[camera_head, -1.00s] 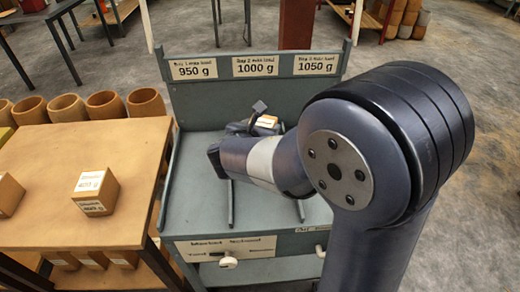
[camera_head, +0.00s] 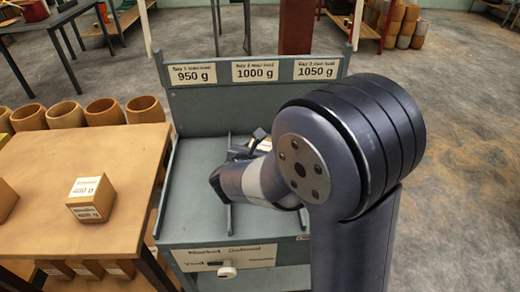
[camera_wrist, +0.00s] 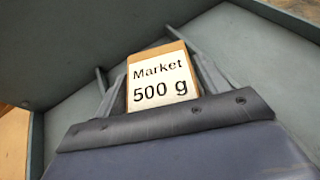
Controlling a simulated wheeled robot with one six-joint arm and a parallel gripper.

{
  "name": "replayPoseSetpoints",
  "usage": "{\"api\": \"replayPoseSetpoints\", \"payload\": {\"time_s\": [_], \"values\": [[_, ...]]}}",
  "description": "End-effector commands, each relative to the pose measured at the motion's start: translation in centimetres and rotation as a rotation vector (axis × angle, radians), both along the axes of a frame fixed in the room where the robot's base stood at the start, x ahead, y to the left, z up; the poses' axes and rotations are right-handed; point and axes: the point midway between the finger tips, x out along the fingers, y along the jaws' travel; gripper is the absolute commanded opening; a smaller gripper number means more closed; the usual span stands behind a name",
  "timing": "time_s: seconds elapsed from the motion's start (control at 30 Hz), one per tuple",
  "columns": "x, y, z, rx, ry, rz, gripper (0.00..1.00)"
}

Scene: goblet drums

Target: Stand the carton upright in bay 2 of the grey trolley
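A tan carton with a white "Market 500 g" label (camera_wrist: 160,82) fills the space between the two fingers of my gripper (camera_wrist: 163,78) in the wrist view. The fingers lie along its two sides and look shut on it. In the head view only a small part of the carton (camera_head: 263,144) shows behind my arm, in the middle bay of the grey trolley (camera_head: 192,186), below the "Bay 2 max load 1000 g" sign (camera_head: 255,71). My wrist hides its lower part. I cannot tell whether its base touches the trolley floor.
Thin dividers (camera_head: 229,188) separate the bays, and a raised back panel (camera_head: 210,110) carries the load signs. A brown table (camera_head: 130,160) at left holds a 400 g carton (camera_head: 91,198) and another at its edge. Several clay pots (camera_head: 104,108) stand behind it.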

Motion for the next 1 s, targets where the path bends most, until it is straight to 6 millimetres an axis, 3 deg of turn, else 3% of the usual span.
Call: {"api": "replayPoseSetpoints", "payload": {"time_s": [0.17, 0.53, 1.0], "values": [[0.0, 0.0, 0.0, 0.000, 0.000, 0.000, 0.85], [0.0, 0.0, 0.7, 0.000, 0.000, 0.000, 0.85], [-7.8, 3.3, 4.0, 0.001, 0.000, 0.005, 0.85]]}}
